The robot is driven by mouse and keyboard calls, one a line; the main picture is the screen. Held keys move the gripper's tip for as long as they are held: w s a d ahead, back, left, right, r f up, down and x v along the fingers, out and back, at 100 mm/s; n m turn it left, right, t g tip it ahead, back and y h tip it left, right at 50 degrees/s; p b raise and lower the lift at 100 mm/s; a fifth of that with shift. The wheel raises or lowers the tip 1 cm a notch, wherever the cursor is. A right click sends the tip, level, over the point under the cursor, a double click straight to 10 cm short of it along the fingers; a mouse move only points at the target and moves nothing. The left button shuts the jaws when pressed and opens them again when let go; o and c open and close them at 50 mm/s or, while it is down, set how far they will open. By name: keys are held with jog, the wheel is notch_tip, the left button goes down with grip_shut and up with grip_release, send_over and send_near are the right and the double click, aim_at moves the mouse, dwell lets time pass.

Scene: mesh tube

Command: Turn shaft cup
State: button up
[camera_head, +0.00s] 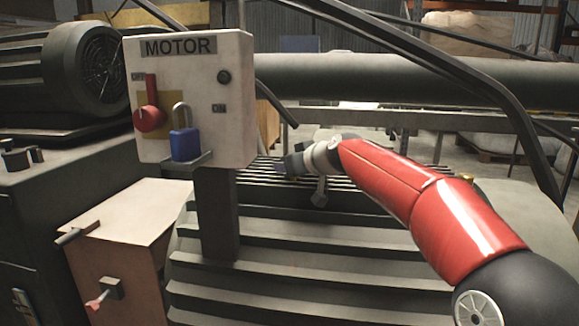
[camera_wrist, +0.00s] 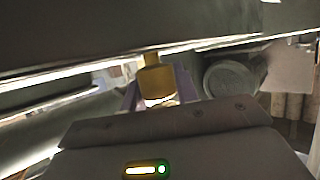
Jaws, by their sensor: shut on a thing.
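In the wrist view a yellow cylindrical piece (camera_wrist: 156,80), likely the shaft cup, stands between the two purple fingers of my gripper (camera_wrist: 158,98). The fingers are shut on its sides. The upper end of the piece meets the underside of a dark beam or slat that crosses the view. In the head view my gripper (camera_head: 284,168) is small and dark, at the far end of the dark slatted structure (camera_head: 300,250). The cup is too small or hidden to make out there.
A grey box labelled MOTOR (camera_head: 200,100) with a red switch and a blue padlock (camera_head: 185,144) stands left of my arm. A dark diagonal bar (camera_head: 450,75) passes above and right of my arm. A round grey part (camera_wrist: 230,79) sits right of the fingers.

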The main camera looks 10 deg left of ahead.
jog(key=shift+r+m+t+h+p, duration=0.1)
jog(key=shift+m+t+h+p, duration=0.2)
jog(key=shift+m+p, duration=0.15)
jog(key=shift+m+t+h+p, duration=0.6)
jog(key=shift+m+p, duration=0.05)
jog(key=shift+p, duration=0.05)
jog(key=shift+m+t+h, duration=0.5)
jog(key=shift+m+h, duration=0.3)
jog(key=shift+w+d+f+m+t+h+b, duration=0.1)
jog(key=shift+m+t+h+b, duration=0.15)
jog(key=shift+m+h, duration=0.3)
jog(key=shift+w+d+f+m+t+h+b, duration=0.1)
jog(key=shift+m+t+h, duration=0.15)
jog(key=shift+m+h, duration=0.25)
jog(key=shift+d+m+t+h+b, duration=0.2)
jog(key=shift+m+t+h+b, duration=0.1)
jog(key=shift+m+h+b, duration=0.5)
jog(key=shift+d+r+m+h+b, duration=0.15)
jog(key=shift+m+h+b, duration=0.1)
jog(key=shift+h+b, duration=0.3)
jog(key=o, duration=1)
jog(key=shift+w, duration=0.1)
